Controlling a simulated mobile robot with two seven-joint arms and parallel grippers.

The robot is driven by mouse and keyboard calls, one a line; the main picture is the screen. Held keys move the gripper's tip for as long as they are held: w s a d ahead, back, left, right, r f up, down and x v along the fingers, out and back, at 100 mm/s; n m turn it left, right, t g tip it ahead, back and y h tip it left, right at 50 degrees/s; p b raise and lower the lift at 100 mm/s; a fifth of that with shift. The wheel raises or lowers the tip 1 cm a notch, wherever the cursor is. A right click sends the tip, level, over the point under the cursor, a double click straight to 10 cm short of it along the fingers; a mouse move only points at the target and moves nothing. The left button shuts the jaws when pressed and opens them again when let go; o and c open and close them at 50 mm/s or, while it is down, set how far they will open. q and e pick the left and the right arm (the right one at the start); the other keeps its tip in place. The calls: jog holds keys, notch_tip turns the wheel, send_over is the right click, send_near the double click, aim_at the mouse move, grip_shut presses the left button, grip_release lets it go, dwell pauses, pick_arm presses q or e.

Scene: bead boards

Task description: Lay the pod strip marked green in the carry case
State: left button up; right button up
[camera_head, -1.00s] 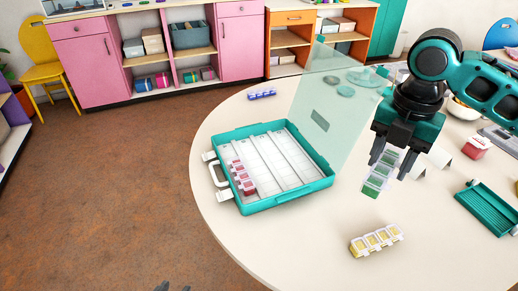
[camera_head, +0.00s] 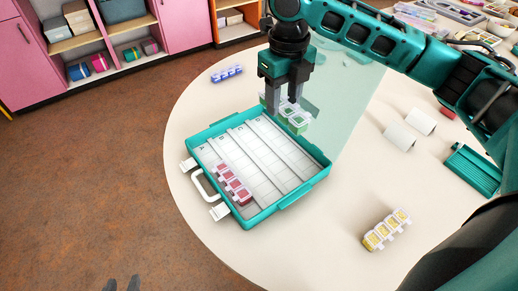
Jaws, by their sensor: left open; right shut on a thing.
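The teal carry case (camera_head: 272,210) lies open on the round table, with a pale divided inside and its clear lid (camera_head: 350,100) raised behind. My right gripper (camera_head: 287,106) is shut on the green pod strip (camera_head: 298,122) and holds it over the back right part of the case, in front of the lid. The gripper fingers hide part of the strip. A red pod strip (camera_head: 235,184) lies in the left lane of the case.
A yellow pod strip (camera_head: 386,230) lies on the table at the right front, and a blue one (camera_head: 227,74) behind the case. A ribbed teal tray (camera_head: 474,170) and white curved pieces (camera_head: 410,128) are at right. The table between case and yellow strip is clear.

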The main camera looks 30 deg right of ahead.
notch_tip(320, 180, down, 14)
jog(key=shift+s+f+b, duration=0.1)
jog(key=shift+b, duration=0.9)
notch_tip(320, 180, down, 4)
jog(key=shift+f+b, duration=0.25)
jog(key=shift+b, duration=0.15)
jog(key=shift+f, duration=0.4)
jog(key=o, duration=1.1)
